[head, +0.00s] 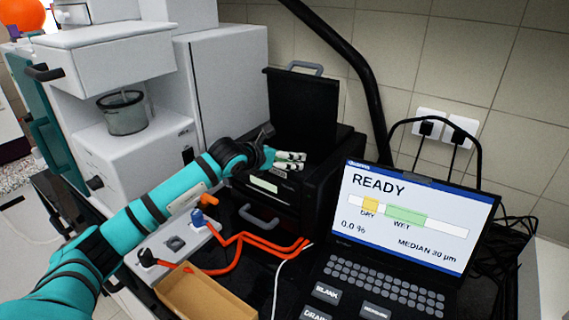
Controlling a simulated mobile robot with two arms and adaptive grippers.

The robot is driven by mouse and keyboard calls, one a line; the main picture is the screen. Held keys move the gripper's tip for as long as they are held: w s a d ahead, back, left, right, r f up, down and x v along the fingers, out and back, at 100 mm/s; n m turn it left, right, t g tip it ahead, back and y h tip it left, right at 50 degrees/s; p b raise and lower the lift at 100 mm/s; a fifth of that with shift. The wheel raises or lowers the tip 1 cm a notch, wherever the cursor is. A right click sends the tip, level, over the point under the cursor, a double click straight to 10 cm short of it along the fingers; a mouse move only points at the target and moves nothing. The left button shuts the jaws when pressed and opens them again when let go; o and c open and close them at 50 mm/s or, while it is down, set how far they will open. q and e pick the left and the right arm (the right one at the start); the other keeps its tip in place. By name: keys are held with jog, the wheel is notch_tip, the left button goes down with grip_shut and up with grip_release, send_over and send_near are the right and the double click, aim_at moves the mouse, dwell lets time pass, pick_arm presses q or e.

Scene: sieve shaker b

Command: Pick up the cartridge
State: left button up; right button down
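My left arm reaches in from the left. My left gripper (290,161) is over the black box instrument (318,185), in front of its raised lid (302,108). Its two pale fingers with dark bands lie close together, pointing right. The view is too small to tell whether anything is between them. I cannot make out the cartridge for certain; the gripper and arm cover part of the box's opening. My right gripper is not in view.
A laptop (405,215) showing READY stands right of the box. Orange tubes (265,243) run from a grey panel (176,243) in front. An open cardboard tray (205,298) sits at the front. A white machine (130,65) stands back left. Black cables hang behind.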

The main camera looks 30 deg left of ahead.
pick_arm(q)
jog(key=shift+r, duration=0.1)
jog(key=c, duration=1.7)
